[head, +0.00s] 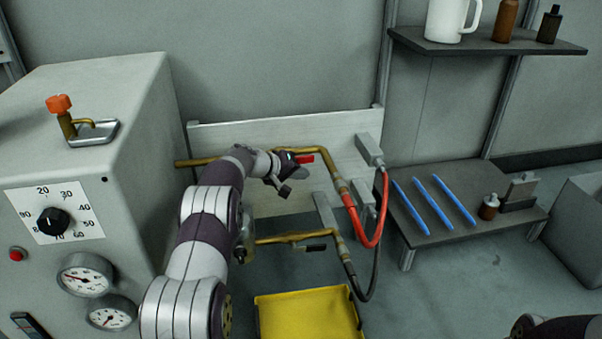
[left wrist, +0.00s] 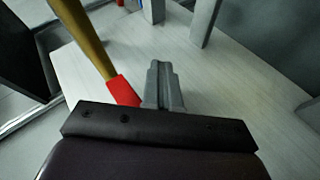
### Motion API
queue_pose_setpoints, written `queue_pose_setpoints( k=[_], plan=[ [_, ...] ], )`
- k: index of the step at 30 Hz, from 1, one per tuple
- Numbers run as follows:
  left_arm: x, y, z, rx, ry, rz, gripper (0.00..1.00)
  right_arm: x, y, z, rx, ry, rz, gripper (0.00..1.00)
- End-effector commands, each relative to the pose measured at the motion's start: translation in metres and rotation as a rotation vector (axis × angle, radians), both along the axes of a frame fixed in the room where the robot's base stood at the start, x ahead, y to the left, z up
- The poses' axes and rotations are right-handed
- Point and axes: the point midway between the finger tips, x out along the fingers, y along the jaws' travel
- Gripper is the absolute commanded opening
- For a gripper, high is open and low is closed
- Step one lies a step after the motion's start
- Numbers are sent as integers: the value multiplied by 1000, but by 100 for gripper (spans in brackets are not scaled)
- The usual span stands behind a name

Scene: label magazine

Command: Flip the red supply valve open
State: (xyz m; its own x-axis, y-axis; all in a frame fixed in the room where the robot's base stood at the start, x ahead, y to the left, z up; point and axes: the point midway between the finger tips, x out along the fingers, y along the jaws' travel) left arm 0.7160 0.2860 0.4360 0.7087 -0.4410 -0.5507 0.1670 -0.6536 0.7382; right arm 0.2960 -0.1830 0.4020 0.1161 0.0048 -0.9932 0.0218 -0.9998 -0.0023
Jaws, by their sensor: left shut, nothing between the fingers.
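The red supply valve handle (head: 305,159) shows on the upper brass pipe (head: 318,150) at the white back panel. It appears roughly in line with the pipe, and part of it is hidden. My left gripper (head: 284,188) is shut and empty, just left of and below the handle in the head view. In the left wrist view the closed fingers (left wrist: 163,85) are right beside the red handle (left wrist: 122,91); I cannot tell whether they touch. The brass pipe (left wrist: 85,38) runs up and left from the handle there.
A lower brass pipe (head: 290,238) with a dark handle (head: 316,247) runs below. Red (head: 372,240) and black hoses hang at the right. A yellow tray (head: 305,315) is on the floor. A grey machine (head: 140,130) stands left, and a low table (head: 450,232) with blue sticks stands right.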

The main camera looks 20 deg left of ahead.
Motion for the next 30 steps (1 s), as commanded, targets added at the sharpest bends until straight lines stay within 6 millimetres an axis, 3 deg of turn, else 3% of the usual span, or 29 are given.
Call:
queue_pose_setpoints(
  k=[6, 15, 21, 30],
  plan=[
    [-30, 21, 35, 0, -4, 6, 0, 0, 0, 28, 0, 0, 0, 0],
    [-74, 47, 63, 0, 0, 2, 0, 0, 0, 55, 0, 0, 0, 0],
    [-86, 53, 68, -1, 0, 1, 0, 0, 0, 59, 0, 0, 0, 0],
    [-86, 54, 67, 0, 0, 0, 0, 0, 0, 58, 0, 0, 0, 0]
  ],
)
